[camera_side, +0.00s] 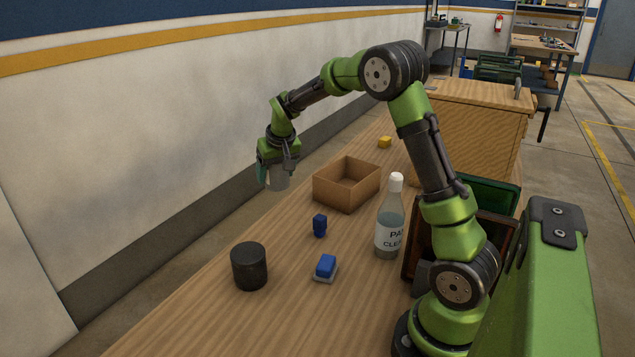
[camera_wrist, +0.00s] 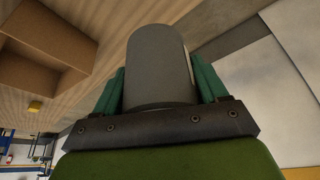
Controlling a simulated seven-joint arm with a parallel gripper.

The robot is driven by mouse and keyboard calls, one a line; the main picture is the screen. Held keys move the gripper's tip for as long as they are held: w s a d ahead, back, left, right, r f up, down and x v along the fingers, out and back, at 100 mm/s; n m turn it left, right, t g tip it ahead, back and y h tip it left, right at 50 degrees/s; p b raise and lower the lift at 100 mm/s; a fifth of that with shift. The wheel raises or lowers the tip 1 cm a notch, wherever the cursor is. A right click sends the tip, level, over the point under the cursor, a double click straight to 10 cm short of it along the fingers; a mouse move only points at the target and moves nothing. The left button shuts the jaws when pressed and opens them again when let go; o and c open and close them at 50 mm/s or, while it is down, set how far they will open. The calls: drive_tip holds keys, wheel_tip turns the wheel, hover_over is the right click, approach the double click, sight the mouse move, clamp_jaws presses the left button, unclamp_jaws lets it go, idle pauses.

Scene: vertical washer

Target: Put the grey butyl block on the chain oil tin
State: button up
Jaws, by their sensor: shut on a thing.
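My gripper (camera_side: 276,165) is shut on a plain grey, round-sided piece (camera_side: 279,182), taken as the grey butyl block, and holds it well above the table near the wall side. In the wrist view the grey piece (camera_wrist: 159,65) stands out between two green fingers. A dark, short cylinder (camera_side: 249,266), which looks like the chain oil tin, stands upright at the table's near left, in front of and below my gripper. Its top looks bare. No label shows on it.
An open cardboard box (camera_side: 346,190) stands right of my gripper. A small blue piece (camera_side: 320,226), a blue-and-grey block (camera_side: 325,267) and a clear white-capped bottle (camera_side: 389,225) stand nearer. A yellow block (camera_side: 384,142) lies far back. Bare table surrounds the dark cylinder.

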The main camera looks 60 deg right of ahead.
drive_tip(key=s+a+r+n+y, duration=0.1)
drive_tip(key=s+a+r, duration=0.3)
drive_tip(key=a, duration=0.5)
drive_tip(key=s+a+r+n, duration=0.1)
drive_tip(key=s+a+n, duration=0.1)
drive_tip(key=s+a, duration=0.55)
drive_tip(key=s+a+f, duration=0.1)
drive_tip(key=s+a, duration=0.3)
drive_tip(key=s, duration=0.1)
drive_tip(key=m, duration=0.2)
approach(243, 246)
drive_tip(key=shift+w+d+f+h, duration=0.2)
drive_tip(key=shift+w+f+h, duration=0.2)
drive_tip(key=shift+w+f, duration=0.2)
drive_tip(key=shift+s+a+x, duration=0.1)
drive_tip(key=shift+a+x, duration=0.05)
drive_tip(key=shift+x, duration=0.7)
drive_tip(key=shift+s+a+x, duration=0.1)
drive_tip(key=shift+a+x, duration=0.05)
drive_tip(key=shift+x, duration=0.7)
drive_tip(key=shift+f, duration=0.25)
drive_tip(key=o, duration=1.3)
drive_tip(key=shift+f, duration=0.1)
